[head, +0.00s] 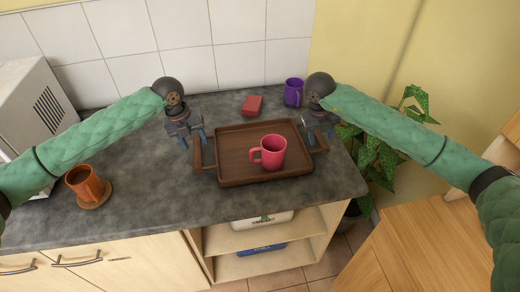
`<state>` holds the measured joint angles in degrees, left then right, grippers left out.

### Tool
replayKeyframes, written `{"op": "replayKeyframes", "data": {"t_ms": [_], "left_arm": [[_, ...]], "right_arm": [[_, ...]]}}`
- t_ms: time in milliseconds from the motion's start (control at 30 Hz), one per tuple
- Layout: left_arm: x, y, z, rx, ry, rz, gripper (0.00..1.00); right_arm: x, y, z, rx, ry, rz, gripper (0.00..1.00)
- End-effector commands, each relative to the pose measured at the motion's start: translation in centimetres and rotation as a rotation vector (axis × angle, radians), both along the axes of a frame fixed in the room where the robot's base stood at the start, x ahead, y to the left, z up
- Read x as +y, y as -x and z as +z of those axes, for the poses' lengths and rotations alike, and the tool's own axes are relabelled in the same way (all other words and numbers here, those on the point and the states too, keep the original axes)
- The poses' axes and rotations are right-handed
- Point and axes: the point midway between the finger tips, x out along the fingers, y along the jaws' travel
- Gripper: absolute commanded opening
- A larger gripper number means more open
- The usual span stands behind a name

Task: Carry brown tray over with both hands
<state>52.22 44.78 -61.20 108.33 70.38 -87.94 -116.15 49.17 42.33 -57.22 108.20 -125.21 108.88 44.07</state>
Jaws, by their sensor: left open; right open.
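The brown tray (232,176) lies on the grey counter, with a handle at its left end and another at its right end. A red mug (272,152) stands upright in it, its handle toward the left. My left gripper (195,141) is open and empty just above and behind the left handle (198,158). My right gripper (319,134) is open and empty by the right handle (320,144), partly covering it. I cannot tell whether the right fingers touch the handle.
A microwave (32,105) is further left. A leafy plant (378,150) is beyond the counter's right edge.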

Motion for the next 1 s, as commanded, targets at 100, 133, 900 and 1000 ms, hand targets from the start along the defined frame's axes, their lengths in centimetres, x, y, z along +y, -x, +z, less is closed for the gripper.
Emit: {"op": "replayKeyframes", "data": {"t_ms": [100,133,900,1000], "left_arm": [[-0.4,0.0,-1.5,0.003,0.001,-0.001,0.49],[-0.4,0.0,-1.8,0.003,0.001,-0.002,0.49],[-0.6,-0.1,-3.0,0.0,0.001,-0.001,0.0],[-0.6,-0.1,-3.0,0.0,0.001,-0.001,0.0]], "right_arm": [[-0.3,0.0,-1.4,0.0,0.0,-0.001,0.48],[-0.3,0.0,-1.7,0.0,0.0,-0.001,0.48],[-0.6,-0.1,-2.9,-0.001,0.0,0.0,0.0],[-0.6,-0.1,-2.9,-0.001,0.0,0.0,0.0]]}}
